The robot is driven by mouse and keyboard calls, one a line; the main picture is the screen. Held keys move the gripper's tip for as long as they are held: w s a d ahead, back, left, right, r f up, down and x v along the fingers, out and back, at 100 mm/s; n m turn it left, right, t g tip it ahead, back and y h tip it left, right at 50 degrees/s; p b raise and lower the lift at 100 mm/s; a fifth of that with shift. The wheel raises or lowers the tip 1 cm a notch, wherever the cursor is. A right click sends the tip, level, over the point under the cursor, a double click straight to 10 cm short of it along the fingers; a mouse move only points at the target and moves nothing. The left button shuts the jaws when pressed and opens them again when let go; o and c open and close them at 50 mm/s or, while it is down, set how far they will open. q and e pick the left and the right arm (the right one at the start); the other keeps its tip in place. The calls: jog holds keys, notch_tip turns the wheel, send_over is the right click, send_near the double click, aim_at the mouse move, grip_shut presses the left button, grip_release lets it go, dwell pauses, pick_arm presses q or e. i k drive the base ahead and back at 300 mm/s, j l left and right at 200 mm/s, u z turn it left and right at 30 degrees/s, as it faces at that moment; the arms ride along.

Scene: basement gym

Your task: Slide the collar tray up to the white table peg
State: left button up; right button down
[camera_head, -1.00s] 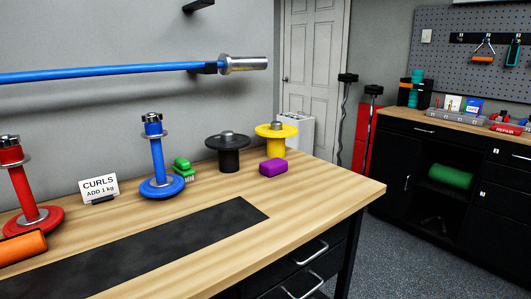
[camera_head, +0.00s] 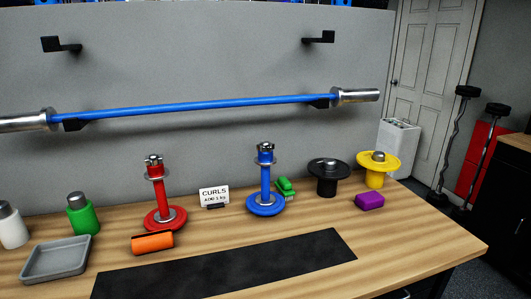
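A shallow grey tray (camera_head: 56,261), which looks empty, lies on the wooden table at the lower left. A white upright cylinder with a grey top (camera_head: 12,227) stands just behind the tray's left side, cut by the left picture edge. I cannot tell whether it is the white table peg or a bottle. No other white peg shows on the table. Neither of my grippers is in view.
A green bottle (camera_head: 82,216) stands behind the tray. An orange roller (camera_head: 153,243), red stand (camera_head: 156,196), blue stand (camera_head: 266,184) and purple block (camera_head: 369,202) are to the right. A dark mat (camera_head: 230,266) covers the front middle.

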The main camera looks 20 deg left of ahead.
aim_at(65, 257)
jog(key=u, duration=2.1)
jog(key=i+j+z, duration=0.25)
jog(key=j+z, duration=0.3)
jog(key=i+j+z, duration=0.1)
jog(key=j+z, duration=0.15)
jog(key=j, duration=0.15)
